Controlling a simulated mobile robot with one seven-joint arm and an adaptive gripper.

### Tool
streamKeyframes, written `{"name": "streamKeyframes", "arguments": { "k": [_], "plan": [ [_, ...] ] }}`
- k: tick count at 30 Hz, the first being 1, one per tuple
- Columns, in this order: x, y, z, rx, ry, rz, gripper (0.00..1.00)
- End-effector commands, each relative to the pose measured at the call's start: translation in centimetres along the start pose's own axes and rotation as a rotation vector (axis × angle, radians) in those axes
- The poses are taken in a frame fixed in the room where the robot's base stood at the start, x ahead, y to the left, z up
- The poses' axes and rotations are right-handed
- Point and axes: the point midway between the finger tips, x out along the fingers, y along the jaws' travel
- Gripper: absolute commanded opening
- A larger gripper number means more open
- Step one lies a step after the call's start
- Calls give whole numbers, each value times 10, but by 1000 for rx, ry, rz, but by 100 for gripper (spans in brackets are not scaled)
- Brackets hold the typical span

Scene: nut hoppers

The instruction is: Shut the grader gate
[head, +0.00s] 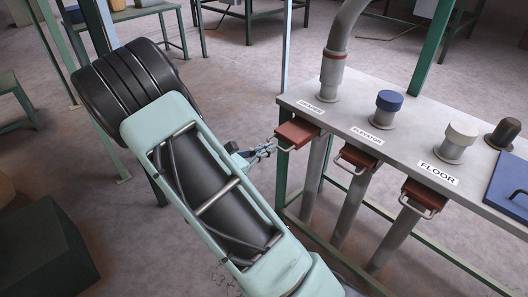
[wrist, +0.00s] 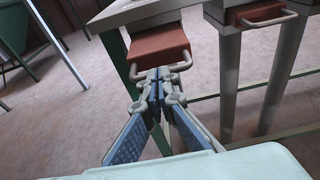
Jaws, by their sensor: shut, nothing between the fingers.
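The grader gate is a red-brown slide plate (head: 297,133) with a pale bar handle, under the bench edge by the label GRADER (head: 310,107). It sticks out toward my arm in the head view. In the wrist view the plate (wrist: 158,41) and its handle (wrist: 180,66) are straight ahead. My gripper (head: 272,147) is shut and empty, its tips right at the handle. In the wrist view the fingertips (wrist: 158,73) overlap the handle's front; I cannot tell whether they touch it.
The elevator gate (head: 359,156) and floor gate (head: 425,194) stick out farther right along the bench (head: 400,136). Grey pipes (head: 352,205) drop below them. A green leg (wrist: 118,52) stands just left of the grader gate. The floor on the left is mostly open.

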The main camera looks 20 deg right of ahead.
Motion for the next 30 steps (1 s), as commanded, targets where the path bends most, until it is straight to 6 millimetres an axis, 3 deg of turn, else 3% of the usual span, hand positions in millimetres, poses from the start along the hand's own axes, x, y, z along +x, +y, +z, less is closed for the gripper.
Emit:
{"name": "streamKeyframes", "arguments": {
  "k": [7, 15, 18, 30],
  "plan": [
    [7, 0, 2, 1, -1, -3, 0],
    [62, -1, 13, 1, -1, -4, 0],
    [73, -1, 15, 0, -1, -3, 0],
    [78, 0, 16, 1, -2, -1, 0]
  ]
}}
